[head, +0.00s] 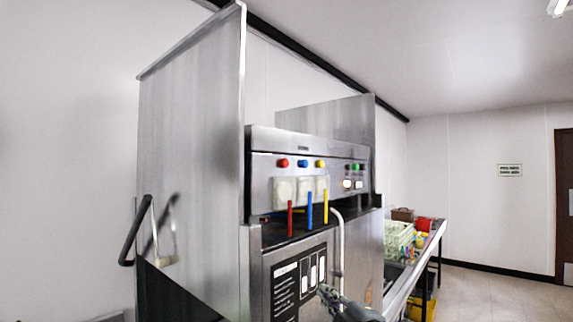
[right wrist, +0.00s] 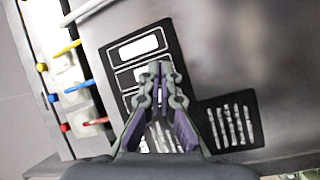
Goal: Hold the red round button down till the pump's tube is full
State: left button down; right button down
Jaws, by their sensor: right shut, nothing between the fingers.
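The red round button (head: 283,163) is at the left end of a row on the steel machine's upper panel, beside a blue button (head: 303,164) and a yellow button (head: 320,164). It also shows at the left of the right wrist view (right wrist: 65,127). Below stand a red rod (head: 290,218), a blue rod (head: 309,207) and a yellow rod (head: 325,206), before pale blocks. I cannot tell which part is the pump's tube or its fill. My right gripper (head: 324,291) is shut and empty, below and apart from the button, before the black label panel (right wrist: 137,62). My left gripper is out of view.
A green button (head: 356,167) and lit switches sit right on the panel. A pale curved pipe (head: 340,240) rises beside the rods. A tall steel side panel (head: 192,150) stands left. A counter with a dish rack (head: 398,238) is at right; open floor lies beyond.

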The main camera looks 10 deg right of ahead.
aim_at(285, 163)
jog(key=s+r+n+t+y, duration=0.1)
jog(key=s+r+n+t, duration=0.1)
jog(key=r, duration=0.7)
jog(key=s+r+n+t+y, duration=0.1)
jog(key=s+r+n+t, duration=0.1)
jog(key=r, duration=0.7)
jog(key=s+r+n+t+y, duration=0.2)
jog(key=r+n+t, duration=0.1)
jog(key=r, duration=0.6)
jog(key=shift+s+a+r+n, duration=0.15)
jog(key=shift+s+a+n, duration=0.1)
jog(key=shift+n, duration=0.55)
jog(key=shift+w, duration=0.15)
jog(key=w+a, duration=0.5)
jog(key=w, duration=0.1)
jog(key=shift+w+a, duration=0.2)
jog(key=shift+w, duration=0.2)
